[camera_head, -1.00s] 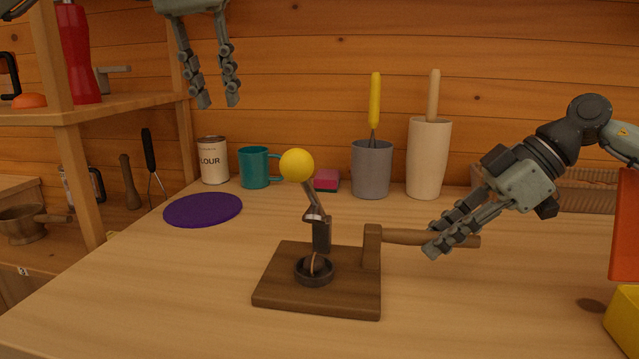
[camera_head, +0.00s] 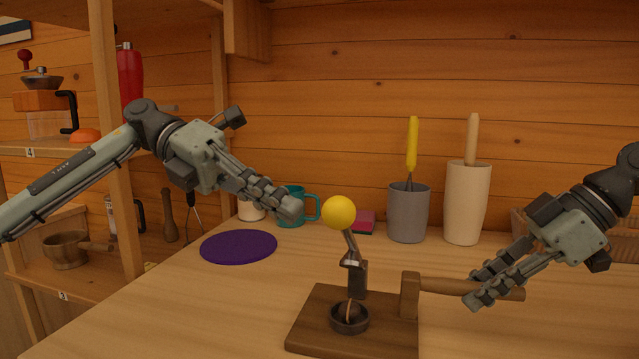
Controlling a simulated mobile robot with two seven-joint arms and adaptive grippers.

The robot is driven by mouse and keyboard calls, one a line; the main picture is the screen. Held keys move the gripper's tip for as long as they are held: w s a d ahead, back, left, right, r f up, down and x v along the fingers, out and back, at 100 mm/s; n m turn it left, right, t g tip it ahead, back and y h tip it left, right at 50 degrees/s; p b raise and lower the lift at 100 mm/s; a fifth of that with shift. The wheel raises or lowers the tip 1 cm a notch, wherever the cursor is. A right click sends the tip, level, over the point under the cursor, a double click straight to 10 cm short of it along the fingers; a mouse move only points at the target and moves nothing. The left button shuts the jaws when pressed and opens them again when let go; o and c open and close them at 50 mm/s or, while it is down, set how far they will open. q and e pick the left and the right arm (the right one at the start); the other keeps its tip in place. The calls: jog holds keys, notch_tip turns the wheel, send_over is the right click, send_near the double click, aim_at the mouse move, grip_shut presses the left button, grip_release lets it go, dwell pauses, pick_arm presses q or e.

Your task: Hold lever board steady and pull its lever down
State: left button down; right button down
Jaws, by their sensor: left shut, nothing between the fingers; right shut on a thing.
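The lever board (camera_head: 308,329) is a dark wooden plate on the table, with a wooden handle (camera_head: 440,285) sticking out to the right. Its lever (camera_head: 352,247) stands up, leaning slightly left, with a yellow ball knob (camera_head: 339,212) on top. A dark round cup (camera_head: 349,318) sits on the board at the lever's foot. My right gripper (camera_head: 476,290) is shut on the handle. My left gripper (camera_head: 291,209) is shut and empty, just left of the yellow knob and apart from it. It covers part of the flour can and the teal mug behind.
A purple round mat (camera_head: 239,247) lies at the left of the table. Shelves (camera_head: 120,170) rise at the left.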

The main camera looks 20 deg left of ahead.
pick_arm(q)
jog(key=s+a+r+n+t+h, duration=0.2)
jog(key=r+n+h, duration=0.15)
jog(key=n, duration=1.15)
jog(key=s+a+r+n+t+h, duration=0.15)
jog(key=n+h, duration=0.25)
jog(key=n, duration=1.2)
jog(key=x, duration=1)
jog(key=shift+y, duration=0.25)
jog(key=f, duration=0.2)
jog(key=s+f, duration=0.1)
jog(key=f, duration=0.1)
jog(key=shift+s, duration=0.1)
